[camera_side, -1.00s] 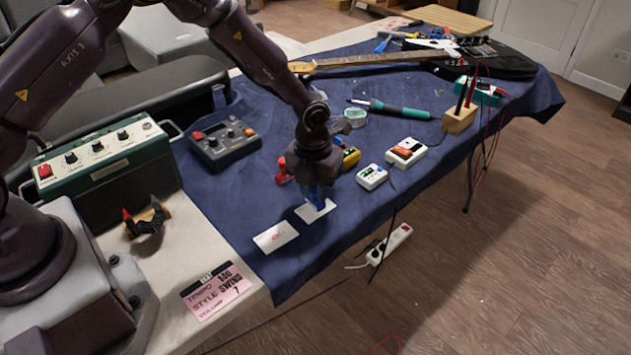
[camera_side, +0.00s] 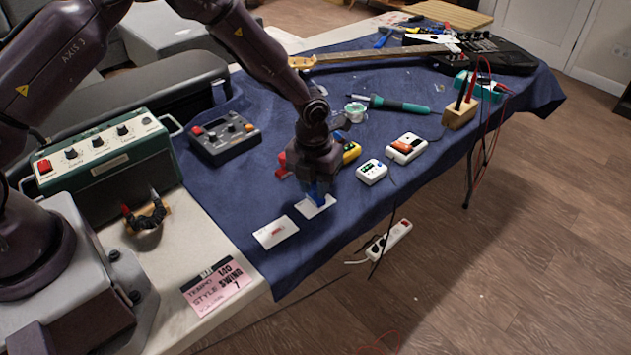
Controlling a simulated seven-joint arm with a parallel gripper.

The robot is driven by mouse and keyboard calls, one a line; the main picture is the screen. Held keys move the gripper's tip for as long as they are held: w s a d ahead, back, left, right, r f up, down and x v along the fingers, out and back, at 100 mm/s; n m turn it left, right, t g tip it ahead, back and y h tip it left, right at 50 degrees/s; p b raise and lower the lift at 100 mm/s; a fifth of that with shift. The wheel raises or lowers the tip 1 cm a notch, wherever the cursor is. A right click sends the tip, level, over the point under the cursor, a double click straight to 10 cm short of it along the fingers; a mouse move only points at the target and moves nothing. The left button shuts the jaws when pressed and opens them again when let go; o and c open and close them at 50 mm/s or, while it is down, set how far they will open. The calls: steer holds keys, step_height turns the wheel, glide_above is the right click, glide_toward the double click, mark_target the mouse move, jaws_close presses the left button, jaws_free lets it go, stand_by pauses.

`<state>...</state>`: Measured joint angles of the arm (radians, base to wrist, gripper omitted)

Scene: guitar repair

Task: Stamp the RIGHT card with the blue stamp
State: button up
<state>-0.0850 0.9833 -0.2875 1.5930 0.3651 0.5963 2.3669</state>
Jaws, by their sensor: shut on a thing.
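Two white cards lie side by side on the blue cloth near its front edge. The left card (camera_side: 275,232) carries a small red mark. The right card (camera_side: 311,210) is partly covered by my gripper (camera_side: 317,181) and the blue stamp (camera_side: 318,194). My gripper is shut on the blue stamp and points down. The stamp's lower end is at the right card, and I cannot tell whether it touches. Any blue mark under it is hidden. A red stamp (camera_side: 282,161) shows behind my gripper, to the left.
A yellow device (camera_side: 351,152) and a small white box (camera_side: 372,172) stand close to the right of my gripper. A white pedal (camera_side: 406,148) and a dark grey box (camera_side: 225,138) are farther off. The cloth left of the cards is clear.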

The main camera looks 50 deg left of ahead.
steer(key=shift+f, duration=0.35)
stand_by(0.7)
steer(key=shift+r, duration=3.55)
